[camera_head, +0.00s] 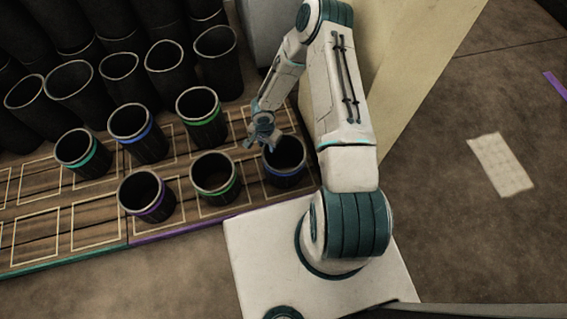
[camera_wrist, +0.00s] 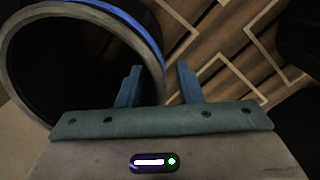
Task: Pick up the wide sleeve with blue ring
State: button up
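A black sleeve with a blue ring and grey rim (camera_head: 286,174) stands upright on the wooden board, in the right of the near row. In the wrist view this sleeve (camera_wrist: 80,8) fills the upper left, with its open mouth facing me. My gripper (camera_head: 263,140) is at the sleeve's far left rim; in the wrist view its two blue fingers (camera_wrist: 158,72) are open. One finger appears over the mouth and the other outside, with the rim between them. I cannot tell whether they touch it. A second blue-ringed sleeve (camera_head: 140,147) stands in the far row to the left.
Green-ringed sleeves (camera_head: 214,179) and (camera_head: 203,120), a purple-ringed sleeve (camera_head: 147,198) and a teal-ringed sleeve (camera_head: 83,154) stand nearby. Several taller black sleeves (camera_head: 170,75) crowd the back left. Outlined board spaces (camera_head: 95,225) at the left front are empty.

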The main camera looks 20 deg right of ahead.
jog(key=shift+f, duration=0.95)
jog(key=shift+c, duration=0.3)
grip_shut()
dwell(0.4)
